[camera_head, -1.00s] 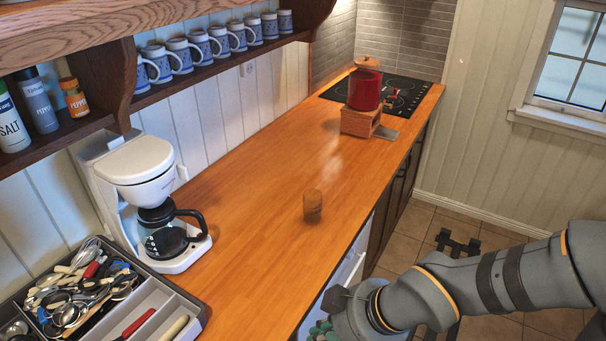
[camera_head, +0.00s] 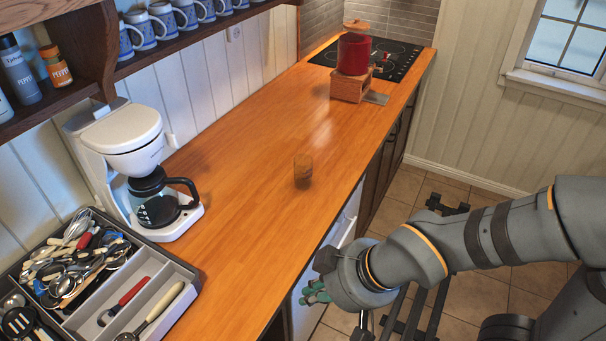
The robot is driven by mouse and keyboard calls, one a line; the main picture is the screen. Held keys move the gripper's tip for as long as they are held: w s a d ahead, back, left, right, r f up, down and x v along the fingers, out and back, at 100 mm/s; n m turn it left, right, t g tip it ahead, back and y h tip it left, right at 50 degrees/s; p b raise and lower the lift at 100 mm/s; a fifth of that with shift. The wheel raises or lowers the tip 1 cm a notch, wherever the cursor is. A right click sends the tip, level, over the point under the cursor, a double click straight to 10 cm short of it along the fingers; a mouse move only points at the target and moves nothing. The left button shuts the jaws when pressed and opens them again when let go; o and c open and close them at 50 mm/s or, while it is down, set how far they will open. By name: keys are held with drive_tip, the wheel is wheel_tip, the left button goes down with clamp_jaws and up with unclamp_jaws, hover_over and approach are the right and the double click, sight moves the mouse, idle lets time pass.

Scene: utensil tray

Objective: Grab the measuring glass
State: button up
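A small clear glass (camera_head: 303,171), likely the measuring glass, stands upright on the wooden counter near its right edge. Any markings on it are too small to read. My gripper (camera_head: 314,293) is low beside the counter's right edge, nearer the camera than the glass and well apart from it. Its greenish finger parts show partly, with my wrist hiding the rest. I cannot tell whether it is open or shut.
A white coffee maker (camera_head: 137,165) with a glass pot stands left of the glass. A grey utensil tray (camera_head: 187,291) fills the front left. A red grinder (camera_head: 352,66) stands near the cooktop (camera_head: 397,62). The counter around the glass is clear.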

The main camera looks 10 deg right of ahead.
drive_tip(key=o, duration=1.5)
drive_tip(key=shift+o, duration=0.2)
